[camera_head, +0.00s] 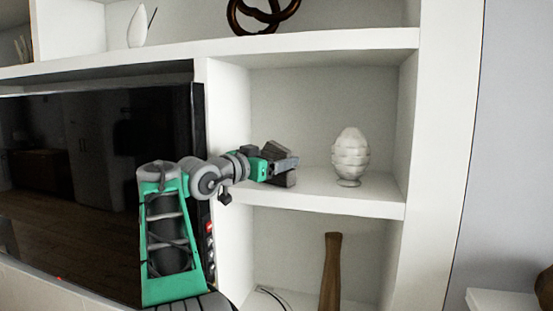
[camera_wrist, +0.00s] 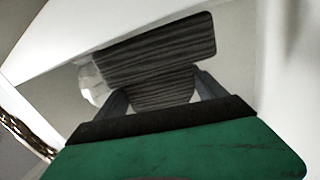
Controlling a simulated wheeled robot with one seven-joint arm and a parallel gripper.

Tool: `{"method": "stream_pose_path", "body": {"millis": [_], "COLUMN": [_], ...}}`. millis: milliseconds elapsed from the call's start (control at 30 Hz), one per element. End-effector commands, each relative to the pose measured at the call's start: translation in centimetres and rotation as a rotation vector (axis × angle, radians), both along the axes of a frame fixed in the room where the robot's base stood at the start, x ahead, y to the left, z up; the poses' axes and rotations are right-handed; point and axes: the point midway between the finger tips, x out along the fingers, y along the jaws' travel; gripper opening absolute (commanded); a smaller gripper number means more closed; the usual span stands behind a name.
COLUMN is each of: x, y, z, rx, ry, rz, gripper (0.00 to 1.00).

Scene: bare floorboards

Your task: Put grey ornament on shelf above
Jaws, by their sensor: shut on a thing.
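The grey ornament (camera_wrist: 155,52) is a dark grey, ridged, blocky piece in the wrist view. My gripper (camera_wrist: 163,92) is shut on it, with one finger on each side. In the head view my gripper (camera_head: 283,163) is inside the middle right compartment, near its left wall. The ornament (camera_head: 288,180) shows there as dark parts above and below the fingers. It is close to the middle shelf board (camera_head: 320,193); I cannot tell whether it touches. The shelf above (camera_head: 330,43) is a white board over this compartment.
A white ridged egg-shaped ornament (camera_head: 351,157) stands right of my gripper. The shelf above bears a dark knotted sculpture (camera_head: 263,14) and a white vase (camera_head: 137,27). A black television (camera_head: 90,180) is at left. A brown vase (camera_head: 331,270) stands below. The upper board's right part looks clear.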

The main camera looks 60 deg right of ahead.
Motion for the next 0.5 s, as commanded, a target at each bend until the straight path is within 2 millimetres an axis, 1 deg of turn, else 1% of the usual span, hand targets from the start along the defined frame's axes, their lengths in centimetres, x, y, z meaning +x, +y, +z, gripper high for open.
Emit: {"method": "stream_pose_path", "body": {"millis": [200, 333, 367, 500], "x": [-0.05, -0.04, -0.04, -0.01], "y": [0.03, 0.04, 0.04, 0.04], "z": [0.05, -0.44, -0.36, -0.29], "rx": [-0.002, -0.002, -0.001, -0.001], "ry": [-0.001, -0.001, -0.002, -0.001], "rz": [0.0, 0.0, 0.0, 0.0], "gripper": [0.36, 0.36, 0.82, 0.93]}}
